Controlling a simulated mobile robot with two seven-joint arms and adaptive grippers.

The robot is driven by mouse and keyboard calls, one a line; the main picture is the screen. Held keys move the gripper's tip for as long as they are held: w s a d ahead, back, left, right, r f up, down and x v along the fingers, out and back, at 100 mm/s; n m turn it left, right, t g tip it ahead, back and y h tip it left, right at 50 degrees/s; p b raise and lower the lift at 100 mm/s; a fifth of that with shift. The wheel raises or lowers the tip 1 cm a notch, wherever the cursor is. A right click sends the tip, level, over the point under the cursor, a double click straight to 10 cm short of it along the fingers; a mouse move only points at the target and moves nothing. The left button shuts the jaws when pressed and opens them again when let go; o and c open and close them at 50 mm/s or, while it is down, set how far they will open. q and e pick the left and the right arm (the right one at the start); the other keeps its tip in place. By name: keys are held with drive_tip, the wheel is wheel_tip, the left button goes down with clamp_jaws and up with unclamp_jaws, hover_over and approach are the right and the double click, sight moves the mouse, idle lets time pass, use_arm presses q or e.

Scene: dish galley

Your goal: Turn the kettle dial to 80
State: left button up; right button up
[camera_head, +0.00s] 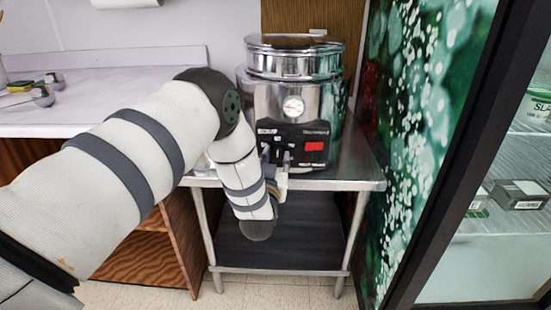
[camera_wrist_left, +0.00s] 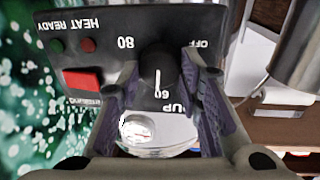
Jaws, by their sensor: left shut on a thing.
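The kettle (camera_head: 262,100) is a shiny metal pot with a lid and a round gauge (camera_head: 293,106), standing on a steel table. Its black control panel (camera_head: 318,130) has a red switch (camera_head: 314,146). In the left wrist view the panel appears upside down, with OFF, 60 and 80 marks around the black dial (camera_wrist_left: 156,65). The dial's white pointer line points at 60. My left gripper (camera_head: 277,158) is at the panel front, its fingers shut on the dial from both sides. In the head view my gripper hides the dial. My right gripper is not in view.
The steel table (camera_head: 358,172) has a lower dark shelf (camera_head: 300,248). A pale counter (camera_head: 120,75) is at the left. A green patterned wall (camera_head: 410,110) stands close on the right, beside a glass-fronted cabinet with boxes (camera_head: 520,195).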

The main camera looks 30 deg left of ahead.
use_arm(q)
drive_tip(key=shift+n, duration=0.4)
drive_tip(key=o, duration=1.2)
drive_tip(key=shift+c, duration=0.2)
drive_tip(key=v, duration=1.2)
drive_tip(key=shift+f, duration=0.15)
